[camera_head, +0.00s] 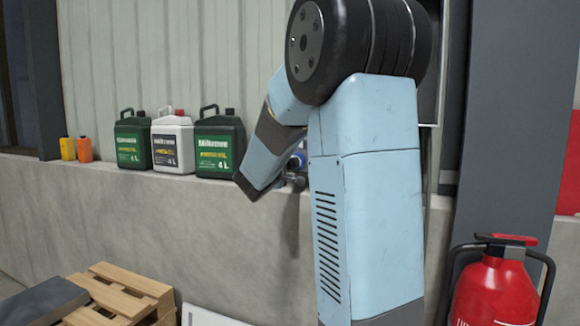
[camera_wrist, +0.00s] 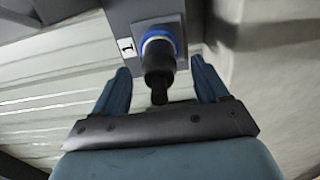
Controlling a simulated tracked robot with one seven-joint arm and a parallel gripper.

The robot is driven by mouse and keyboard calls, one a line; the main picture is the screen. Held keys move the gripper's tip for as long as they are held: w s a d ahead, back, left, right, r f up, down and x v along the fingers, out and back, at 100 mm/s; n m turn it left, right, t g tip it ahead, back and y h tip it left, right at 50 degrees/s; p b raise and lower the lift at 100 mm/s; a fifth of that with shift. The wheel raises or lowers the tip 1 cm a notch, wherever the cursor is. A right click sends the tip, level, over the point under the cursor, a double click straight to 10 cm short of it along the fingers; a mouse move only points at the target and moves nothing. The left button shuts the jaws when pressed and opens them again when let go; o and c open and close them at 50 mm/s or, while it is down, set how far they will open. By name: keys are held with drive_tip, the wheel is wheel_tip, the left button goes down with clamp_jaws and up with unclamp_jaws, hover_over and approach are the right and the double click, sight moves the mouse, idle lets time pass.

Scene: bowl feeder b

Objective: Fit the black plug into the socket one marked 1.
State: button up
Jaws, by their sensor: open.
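In the wrist view the black plug (camera_wrist: 158,72) stands with one end at the blue ring of a socket (camera_wrist: 160,36) on a grey box. A white label (camera_wrist: 126,47) reading 1 is beside that socket. The plug lines up with the ring and appears to be in it; how deep it sits is hidden. My gripper (camera_wrist: 160,65) is open, its two blue fingers on either side of the plug with a gap visible at each side. In the head view my arm hides most of this spot; a small blue round part (camera_head: 297,160) shows beside the arm.
On the wall ledge stand green canisters (camera_head: 220,150), a white canister (camera_head: 172,147) and small orange bottles (camera_head: 84,149). A red fire extinguisher (camera_head: 495,290) stands at the lower right. Wooden pallets (camera_head: 120,292) lie at the lower left. A grey pillar (camera_head: 505,130) rises on the right.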

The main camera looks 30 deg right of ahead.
drive_tip(key=v, duration=1)
drive_tip(key=s+d+f+m+g+y, duration=0.25)
drive_tip(key=s+m+g, duration=0.2)
drive_tip(key=s, duration=0.55)
drive_tip(key=s+a+f+m+g+y, duration=0.1)
drive_tip(key=s+a+f+y, duration=0.2)
drive_tip(key=s, duration=0.4)
drive_tip(key=s+a+f+m+g+y, duration=0.1)
drive_tip(key=s+a+f+y, duration=0.2)
drive_tip(key=s, duration=0.4)
drive_tip(key=shift+a+f+y, duration=0.4)
drive_tip(key=shift+a+y, duration=0.05)
drive_tip(key=shift+a, duration=0.8)
drive_tip(key=s+a+y, duration=0.1)
drive_tip(key=a, duration=0.1)
drive_tip(key=s+a+y, duration=0.1)
drive_tip(key=a+y, duration=0.1)
drive_tip(key=a, duration=0.1)
drive_tip(key=s+a+m+t+y, duration=0.1)
drive_tip(key=s+a, duration=0.1)
drive_tip(key=a, duration=0.1)
drive_tip(key=shift+s+f+y, duration=0.1)
drive_tip(key=shift+f+y, duration=0.1)
drive_tip(key=shift+y, duration=0.2)
drive_tip(key=shift+c, duration=0.3)
